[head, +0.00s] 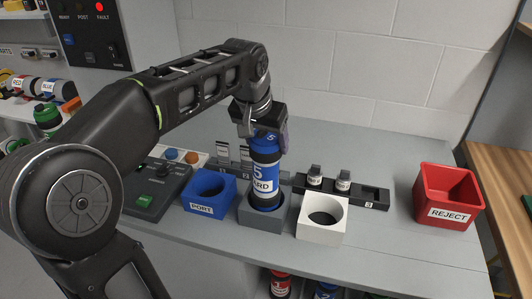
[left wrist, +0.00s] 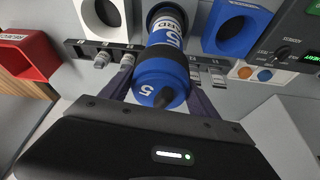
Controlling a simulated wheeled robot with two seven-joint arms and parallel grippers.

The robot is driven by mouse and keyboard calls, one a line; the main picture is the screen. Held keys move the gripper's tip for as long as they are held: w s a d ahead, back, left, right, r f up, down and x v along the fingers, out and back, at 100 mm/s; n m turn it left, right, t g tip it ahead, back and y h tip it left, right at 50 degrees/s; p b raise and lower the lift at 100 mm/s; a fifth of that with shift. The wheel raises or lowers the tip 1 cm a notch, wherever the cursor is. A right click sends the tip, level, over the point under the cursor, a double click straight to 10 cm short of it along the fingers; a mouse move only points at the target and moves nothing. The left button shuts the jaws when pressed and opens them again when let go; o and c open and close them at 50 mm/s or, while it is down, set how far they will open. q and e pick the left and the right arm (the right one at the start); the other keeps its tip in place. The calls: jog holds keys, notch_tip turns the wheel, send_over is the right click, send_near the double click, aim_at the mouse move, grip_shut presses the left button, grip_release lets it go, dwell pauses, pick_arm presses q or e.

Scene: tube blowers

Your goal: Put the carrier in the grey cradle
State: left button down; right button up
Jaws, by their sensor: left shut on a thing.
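A blue carrier (head: 264,178) with a white label reading 5 stands upright in the grey cradle (head: 262,218), its lower end inside the cradle's opening. My left gripper (head: 262,134) is shut on the carrier's upper part. The left wrist view shows the carrier (left wrist: 163,68) between the two dark fingers (left wrist: 160,92), its blue top towards the camera. In that view, the cradle (left wrist: 167,12) shows only as a dark ring around the carrier's far end. My right gripper is not in view.
A blue PORT block (head: 208,193) stands left of the cradle and a white holder (head: 321,218) stands right. A red REJECT bin (head: 446,195) is at the right. Behind is a dark rack (head: 340,190) with small pieces. A control box (head: 158,188) is at the left.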

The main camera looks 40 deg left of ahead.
pick_arm(q)
jog(key=shift+f, duration=1.85)
jog(key=shift+f, duration=0.15)
jog(key=shift+c, duration=0.9)
grip_release()
jog(key=v, duration=1.2)
jog(key=shift+r, duration=0.2)
